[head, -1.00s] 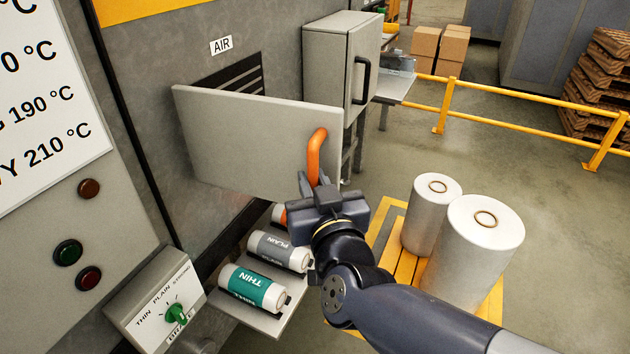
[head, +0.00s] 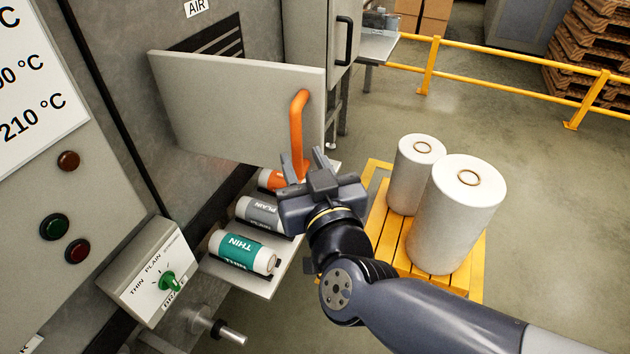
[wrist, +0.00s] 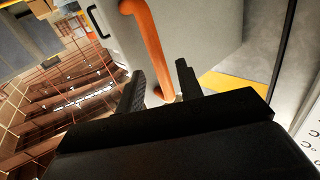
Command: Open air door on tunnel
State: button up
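The air door (head: 220,100) is a pale flat panel on the grey tunnel wall, below the AIR label (head: 197,7). It stands swung out from the wall, with a dark slotted vent (head: 215,38) showing behind its top edge. Its upright orange handle (head: 297,120) is near the right edge. My gripper (head: 305,163) is at the handle's lower end, fingers apart. In the wrist view, the handle (wrist: 150,40) runs down toward the gap between the fingertips of my gripper (wrist: 160,80). I see no finger closed on it; contact is unclear.
Below the door, a shelf (head: 245,281) holds rolls labelled THIN (head: 243,250) and PLAIN (head: 258,214), and an orange one (head: 273,180). A dial box (head: 150,270) is at lower left. White rolls (head: 455,215) stand on a yellow pallet (head: 393,240) at right. A yellow rail (head: 500,77) lies beyond.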

aim_at(299, 149)
jog(key=shift+p+v, duration=0.8)
jog(key=shift+v, duration=2.15)
jog(key=shift+b+x, duration=1.4)
jog(key=shift+x, duration=4.1)
jog(key=shift+d, duration=0.15)
